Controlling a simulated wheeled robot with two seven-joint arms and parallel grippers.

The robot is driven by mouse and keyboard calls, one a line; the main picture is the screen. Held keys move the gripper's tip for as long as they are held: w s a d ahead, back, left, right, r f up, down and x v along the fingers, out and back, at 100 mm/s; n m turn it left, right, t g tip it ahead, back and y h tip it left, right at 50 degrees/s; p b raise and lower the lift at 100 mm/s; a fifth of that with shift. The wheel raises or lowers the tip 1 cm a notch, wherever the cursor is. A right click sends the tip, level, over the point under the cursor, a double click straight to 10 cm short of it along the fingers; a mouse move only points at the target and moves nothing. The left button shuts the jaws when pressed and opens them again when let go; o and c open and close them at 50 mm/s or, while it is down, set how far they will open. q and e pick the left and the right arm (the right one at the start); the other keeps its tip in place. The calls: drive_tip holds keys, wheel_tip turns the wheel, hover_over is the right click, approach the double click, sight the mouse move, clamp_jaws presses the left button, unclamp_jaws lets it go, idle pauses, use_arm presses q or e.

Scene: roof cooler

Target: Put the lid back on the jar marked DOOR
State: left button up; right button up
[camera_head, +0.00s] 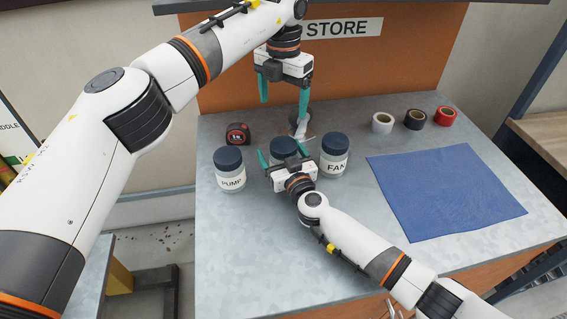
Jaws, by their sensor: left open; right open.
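Three jars with dark blue lids stand in a row. The left jar (230,178) is marked PUMP and the right jar (335,163) is marked FAN. The middle jar's dark lid (284,145) shows above my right gripper (282,155). That gripper is open, with a teal finger towards each side of the lid; I cannot tell whether they touch it. It hides the middle jar's body and label, so the word DOOR is not visible. The lid looks level on top. My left gripper (284,98) is open and empty, pointing down behind the jars.
A tape measure (238,134) lies behind the PUMP jar. A small grey-white object (299,127), partly hidden, is below my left gripper. White, black and red tape rolls (415,119) stand at the back right. A blue cloth (445,193) covers the right; the bench's front left is clear.

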drive_tip(key=p+v, duration=0.2)
drive_tip(key=v, duration=0.9)
drive_tip(key=shift+s+p, duration=0.1)
drive_tip(key=shift+p, duration=0.2)
drive_tip(key=shift+s+d, duration=0.15)
drive_tip(key=shift+s, duration=0.2)
drive_tip(key=shift+f, duration=0.1)
